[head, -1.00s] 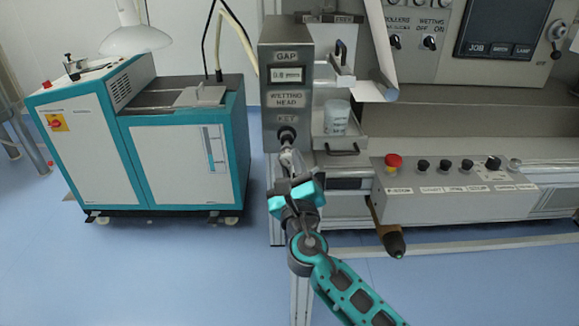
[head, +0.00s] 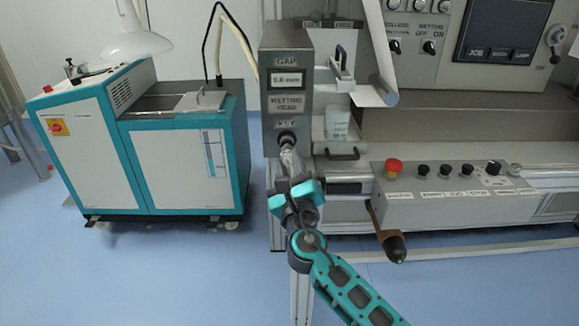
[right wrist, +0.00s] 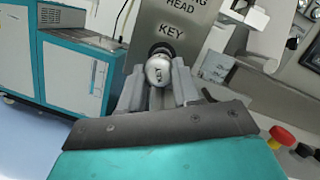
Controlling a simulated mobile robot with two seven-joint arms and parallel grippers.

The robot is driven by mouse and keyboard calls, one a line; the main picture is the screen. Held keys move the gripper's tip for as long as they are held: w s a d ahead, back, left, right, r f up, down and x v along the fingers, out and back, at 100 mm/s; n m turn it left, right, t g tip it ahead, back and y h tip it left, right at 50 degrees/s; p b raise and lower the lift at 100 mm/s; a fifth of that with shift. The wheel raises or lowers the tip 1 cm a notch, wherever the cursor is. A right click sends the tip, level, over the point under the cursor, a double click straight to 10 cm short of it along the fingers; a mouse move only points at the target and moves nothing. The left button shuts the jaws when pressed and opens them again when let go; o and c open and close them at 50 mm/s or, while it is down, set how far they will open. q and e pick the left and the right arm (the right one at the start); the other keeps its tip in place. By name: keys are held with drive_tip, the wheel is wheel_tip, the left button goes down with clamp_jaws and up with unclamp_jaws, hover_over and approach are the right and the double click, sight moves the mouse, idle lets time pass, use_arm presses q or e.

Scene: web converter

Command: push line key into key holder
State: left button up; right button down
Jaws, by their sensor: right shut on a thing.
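The key holder (head: 287,138) is a dark round socket under the KEY label on the grey wetting head box (head: 287,82). In the right wrist view the key holder (right wrist: 161,48) shows as a dark ring just behind the line key. The line key (right wrist: 158,71) has a round silver head and lies between the fingers of my right gripper (right wrist: 157,90). In the head view my right gripper (head: 291,165) is shut on it, right below and in front of the holder. Whether the key's tip is inside the holder is hidden behind its head. My left gripper is not in view.
A control panel with a red emergency button (head: 394,166) and several black knobs stands to the right. A teal and white cabinet (head: 180,160) stands at left.

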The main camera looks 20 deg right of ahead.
drive_tip(key=shift+w+d, duration=0.2)
drive_tip(key=shift+w, duration=0.4)
drive_tip(key=c, duration=0.7)
unclamp_jaws()
drive_tip(key=shift+c, duration=0.2)
drive_tip(key=shift+s, duration=0.1)
drive_tip(key=v, duration=1.2)
drive_tip(key=shift+s, duration=0.35)
drive_tip(key=shift+f, duration=0.15)
